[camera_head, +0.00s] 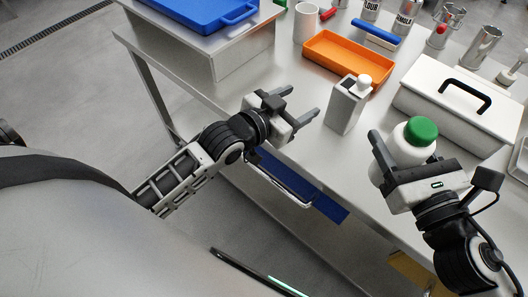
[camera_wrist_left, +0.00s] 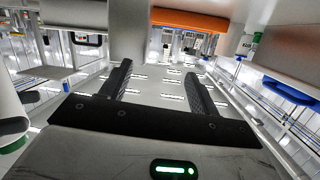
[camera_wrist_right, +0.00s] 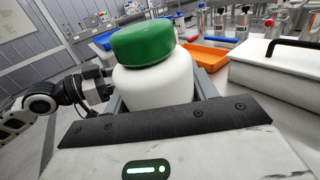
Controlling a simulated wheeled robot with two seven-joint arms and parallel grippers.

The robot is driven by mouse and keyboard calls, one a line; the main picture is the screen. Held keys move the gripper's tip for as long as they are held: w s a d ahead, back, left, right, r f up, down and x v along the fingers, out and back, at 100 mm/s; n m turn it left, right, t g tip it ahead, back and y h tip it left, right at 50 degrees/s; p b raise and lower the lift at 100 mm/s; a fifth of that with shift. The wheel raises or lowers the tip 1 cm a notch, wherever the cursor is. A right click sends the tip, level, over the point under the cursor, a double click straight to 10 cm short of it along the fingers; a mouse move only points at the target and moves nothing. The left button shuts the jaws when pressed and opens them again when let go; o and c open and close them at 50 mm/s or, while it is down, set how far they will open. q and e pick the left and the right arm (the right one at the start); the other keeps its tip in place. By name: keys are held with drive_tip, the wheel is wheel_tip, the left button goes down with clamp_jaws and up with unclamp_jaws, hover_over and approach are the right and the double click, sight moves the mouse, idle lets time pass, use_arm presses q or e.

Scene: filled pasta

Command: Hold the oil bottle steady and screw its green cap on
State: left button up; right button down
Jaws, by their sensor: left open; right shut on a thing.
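The white oil bottle (camera_head: 388,160) stands upright with its wide green cap (camera_head: 422,130) on top. In the right wrist view the bottle (camera_wrist_right: 155,85) fills the space between my fingers, and the cap (camera_wrist_right: 143,43) sits on it, looking slightly tilted. I cannot tell how far the cap is threaded. My right gripper (camera_head: 408,158) is shut on the bottle's body; its far finger is mostly hidden. My left gripper (camera_head: 300,104) is open and empty, left of the bottle and apart from it. Bottle and cap (camera_wrist_left: 12,142) also show at the left wrist view's left edge.
A grey rectangular bottle (camera_head: 345,108) with a white cap stands between my grippers, just beyond them. An orange tray (camera_head: 349,61) lies behind it. A white box (camera_head: 455,105) with a black handle is at the right. The table's front edge runs below my left gripper.

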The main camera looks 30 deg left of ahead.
drive_tip(key=shift+r, duration=0.1)
use_arm(q)
drive_tip(key=s+f+n+g+y, duration=0.2)
drive_tip(key=s+f+g, duration=0.2)
drive_tip(key=s+f, duration=1)
drive_tip(key=shift+s+d+f+g, duration=0.15)
drive_tip(key=shift+s+f+g, duration=0.15)
drive_tip(key=shift+s, duration=0.8)
